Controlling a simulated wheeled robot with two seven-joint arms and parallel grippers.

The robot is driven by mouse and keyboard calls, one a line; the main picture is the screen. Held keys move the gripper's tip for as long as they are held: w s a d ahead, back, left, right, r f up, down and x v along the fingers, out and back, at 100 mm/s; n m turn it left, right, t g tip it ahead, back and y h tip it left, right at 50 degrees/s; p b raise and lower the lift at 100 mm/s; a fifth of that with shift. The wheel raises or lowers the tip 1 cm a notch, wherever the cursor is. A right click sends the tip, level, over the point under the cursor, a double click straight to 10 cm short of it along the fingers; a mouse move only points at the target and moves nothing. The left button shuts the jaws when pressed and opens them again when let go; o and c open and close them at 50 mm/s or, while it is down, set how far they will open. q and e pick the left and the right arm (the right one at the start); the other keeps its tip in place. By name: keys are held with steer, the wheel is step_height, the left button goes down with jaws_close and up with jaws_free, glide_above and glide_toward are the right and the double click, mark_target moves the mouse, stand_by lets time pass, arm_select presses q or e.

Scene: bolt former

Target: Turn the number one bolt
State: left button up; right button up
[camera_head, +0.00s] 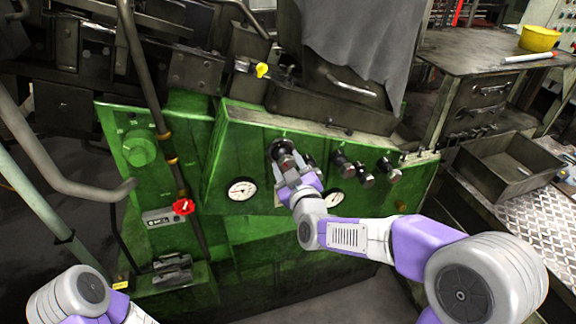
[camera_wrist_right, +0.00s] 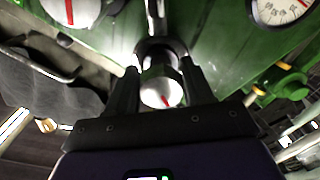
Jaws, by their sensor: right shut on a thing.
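A row of dark round bolts sits on the green machine panel (camera_head: 225,165). My right gripper (camera_head: 287,168) reaches the leftmost bolt (camera_head: 281,148), which I take to be number one; the gripper partly hides it. In the right wrist view the bolt (camera_wrist_right: 160,90) shows a bright round end with a red mark. It sits between the two dark fingers of my right gripper (camera_wrist_right: 160,75), which are shut on it. Other bolts, one in the middle (camera_head: 342,161) and one at the right (camera_head: 388,168), stand free. Only part of my left arm shows; its gripper is out of view.
A left gauge (camera_head: 242,189) and a right gauge (camera_head: 334,198) lie just below the bolts. A red valve handle (camera_head: 183,207) and a pipe (camera_head: 140,75) stand to the left. A metal bin (camera_head: 510,168) and a workbench (camera_head: 480,50) are at the right.

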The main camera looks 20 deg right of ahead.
steer(key=shift+n, duration=1.2)
steer(key=o, duration=1)
steer(key=shift+c, duration=0.2)
steer(key=shift+s, duration=0.1)
steer(key=s, duration=0.7)
steer(key=shift+s+d, duration=0.2)
